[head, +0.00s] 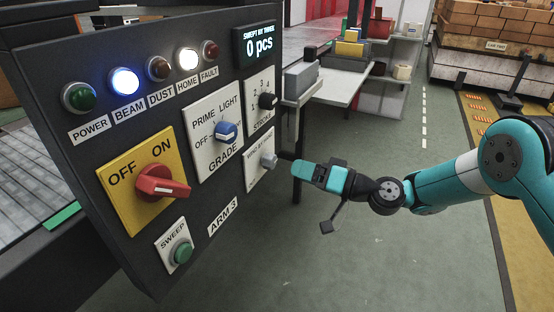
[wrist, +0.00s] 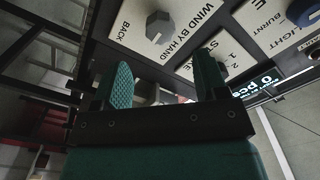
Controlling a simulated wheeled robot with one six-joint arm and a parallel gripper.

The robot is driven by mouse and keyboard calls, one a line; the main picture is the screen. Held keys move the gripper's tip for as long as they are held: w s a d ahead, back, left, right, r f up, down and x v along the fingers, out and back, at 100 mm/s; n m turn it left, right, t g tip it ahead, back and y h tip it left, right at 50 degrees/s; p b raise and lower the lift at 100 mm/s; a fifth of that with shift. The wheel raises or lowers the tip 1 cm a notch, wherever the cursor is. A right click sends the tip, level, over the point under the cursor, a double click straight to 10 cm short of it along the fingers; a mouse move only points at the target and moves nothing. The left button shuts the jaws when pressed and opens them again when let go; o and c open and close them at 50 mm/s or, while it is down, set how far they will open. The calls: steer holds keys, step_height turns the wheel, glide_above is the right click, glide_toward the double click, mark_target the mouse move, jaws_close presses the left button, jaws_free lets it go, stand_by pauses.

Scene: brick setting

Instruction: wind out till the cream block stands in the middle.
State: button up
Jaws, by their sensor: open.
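The grey WIND BY HAND knob (head: 268,161) sits at the lower right of the dark control panel (head: 120,250). In the wrist view the knob (wrist: 160,27) lies beyond the fingertips, on a white plate marked BACK. My gripper (head: 291,163) is just to the right of the knob, pointing at it. In the wrist view my gripper (wrist: 165,75) is open, its two green fingers apart with nothing between them. A gap shows between fingers and knob. I cannot make out a cream block that clearly belongs to this panel's arm.
The red OFF/ON switch (head: 163,183), blue GRADE knob (head: 226,131), black STROKE knob (head: 267,101) and green SWEEP button (head: 182,253) share the panel. BEAM and HOME lamps are lit. The display (head: 257,46) reads 0 pcs.

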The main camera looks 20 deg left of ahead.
mark_target(274, 163)
steer(key=a, duration=0.7)
steer(key=shift+w+a, duration=0.15)
steer(key=shift+w, duration=0.1)
steer(key=c, duration=0.9)
